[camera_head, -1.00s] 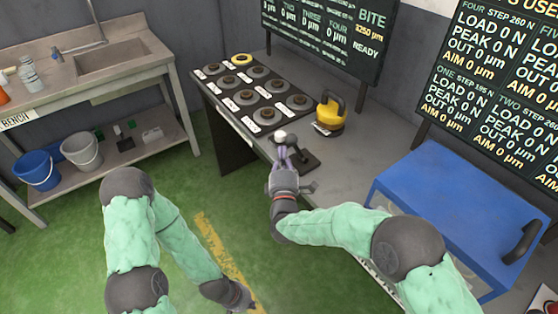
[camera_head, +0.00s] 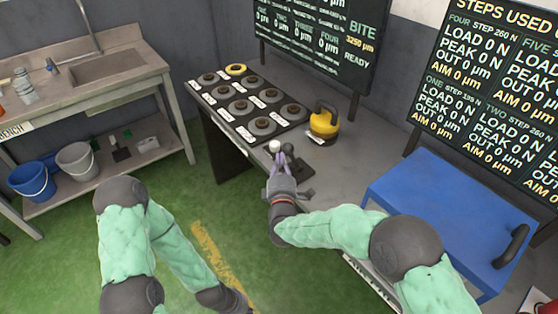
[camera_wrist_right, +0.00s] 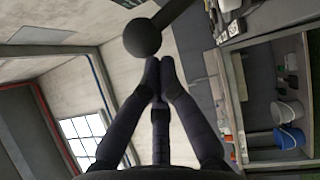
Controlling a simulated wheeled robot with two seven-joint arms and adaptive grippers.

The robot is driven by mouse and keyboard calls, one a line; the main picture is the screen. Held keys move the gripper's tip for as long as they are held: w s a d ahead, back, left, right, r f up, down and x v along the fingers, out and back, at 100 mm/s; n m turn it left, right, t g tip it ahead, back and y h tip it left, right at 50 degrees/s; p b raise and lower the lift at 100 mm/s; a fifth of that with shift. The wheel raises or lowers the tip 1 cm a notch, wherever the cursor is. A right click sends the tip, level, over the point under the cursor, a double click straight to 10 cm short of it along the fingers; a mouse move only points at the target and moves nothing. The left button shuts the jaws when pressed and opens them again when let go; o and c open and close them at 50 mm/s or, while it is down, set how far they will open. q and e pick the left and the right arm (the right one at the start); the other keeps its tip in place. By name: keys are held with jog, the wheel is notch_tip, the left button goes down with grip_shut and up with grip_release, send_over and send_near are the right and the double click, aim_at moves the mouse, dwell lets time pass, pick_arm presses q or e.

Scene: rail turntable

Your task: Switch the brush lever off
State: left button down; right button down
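The brush lever (camera_head: 292,163) stands at the near edge of the grey bench, with a dark base and upright part. A pale round knob (camera_head: 274,146) shows beside it, just past my right fingertips. In the right wrist view a dark ball (camera_wrist_right: 142,38) on a rod shows close beyond the fingertips. My right gripper (camera_head: 281,160) is at the lever; its fingers (camera_wrist_right: 159,68) are together with nothing visible between them. Whether they touch the ball is unclear. My left gripper (camera_head: 236,301) hangs low over the floor at the bottom edge; its fingers are unclear.
A rack of round weights (camera_head: 245,105) and a yellow handled weight (camera_head: 323,122) stand behind the lever on the bench. A blue box (camera_head: 455,210) is at right. Dark display boards (camera_head: 318,40) rise behind. A sink bench (camera_head: 100,67) is at left.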

aim_at(290, 147)
jog(key=w+d+r+m+g+p, duration=0.1)
jog(key=p, duration=0.1)
jog(key=w+d+r+m+g+p, duration=0.1)
jog(key=r+p, duration=0.1)
jog(key=p, duration=0.1)
jog(key=shift+d+m+p, duration=0.3)
jog(key=shift+d+m, duration=0.1)
jog(key=w+d+m+g+p, duration=0.2)
jog(key=w+d+m+p, duration=0.1)
jog(key=d+p, duration=0.1)
jog(key=shift+w+d+y, duration=0.3)
jog(key=shift+w+d, duration=0.1)
jog(key=shift+d, duration=0.2)
jog(key=shift+r, duration=0.1)
